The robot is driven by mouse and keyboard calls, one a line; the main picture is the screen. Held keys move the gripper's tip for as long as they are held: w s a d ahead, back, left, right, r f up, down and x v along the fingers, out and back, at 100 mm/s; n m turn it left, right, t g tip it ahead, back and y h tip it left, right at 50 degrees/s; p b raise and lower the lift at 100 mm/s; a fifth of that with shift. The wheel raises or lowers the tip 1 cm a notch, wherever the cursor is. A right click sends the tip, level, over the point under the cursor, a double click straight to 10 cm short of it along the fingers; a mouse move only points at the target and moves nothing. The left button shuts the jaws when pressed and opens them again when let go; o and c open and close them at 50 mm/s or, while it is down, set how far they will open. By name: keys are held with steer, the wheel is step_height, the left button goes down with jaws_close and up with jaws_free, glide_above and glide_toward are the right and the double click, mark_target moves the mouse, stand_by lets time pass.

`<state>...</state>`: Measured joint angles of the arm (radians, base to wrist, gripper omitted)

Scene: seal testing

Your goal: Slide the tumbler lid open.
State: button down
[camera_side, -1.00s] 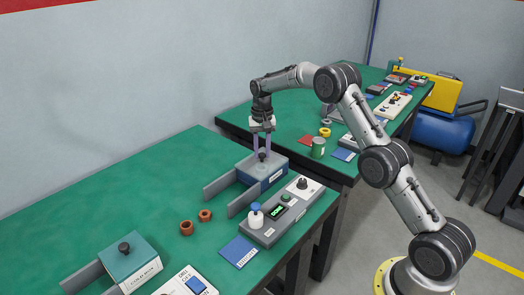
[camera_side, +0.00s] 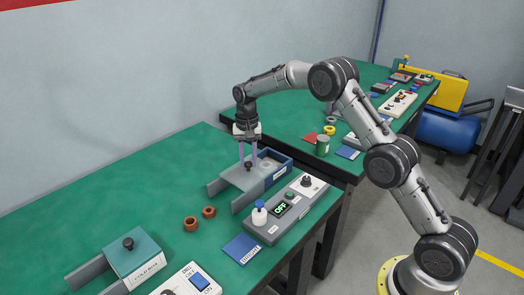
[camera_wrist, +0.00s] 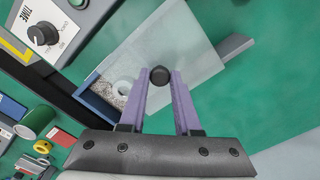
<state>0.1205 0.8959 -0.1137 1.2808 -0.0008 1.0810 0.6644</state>
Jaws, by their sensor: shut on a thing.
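The tumbler (camera_side: 278,176) is a blue box with side rails on the bench. Its grey lid (camera_side: 236,179) is slid partway off to the left along the rails, leaving the right end of the box open. In the wrist view the lid (camera_wrist: 190,45) is pale, and the opening beside the blue wall (camera_wrist: 98,108) shows speckled pale contents and a white ring (camera_wrist: 122,87). The lid's black knob (camera_side: 248,167), also in the wrist view (camera_wrist: 159,76), is between my fingers. My gripper (camera_side: 247,164) is shut on the knob.
Brown rings (camera_side: 191,224), a blue card (camera_side: 241,248) and a box labelled COLD BOX (camera_side: 134,262) lie nearer. The bench left of the rails is clear.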

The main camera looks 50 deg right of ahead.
mark_target(238, 177)
steer(key=a, duration=0.5)
steer(key=shift+r, duration=0.1)
steer(key=c, duration=0.6)
jaws_free()
step_height(238, 177, up, 14)
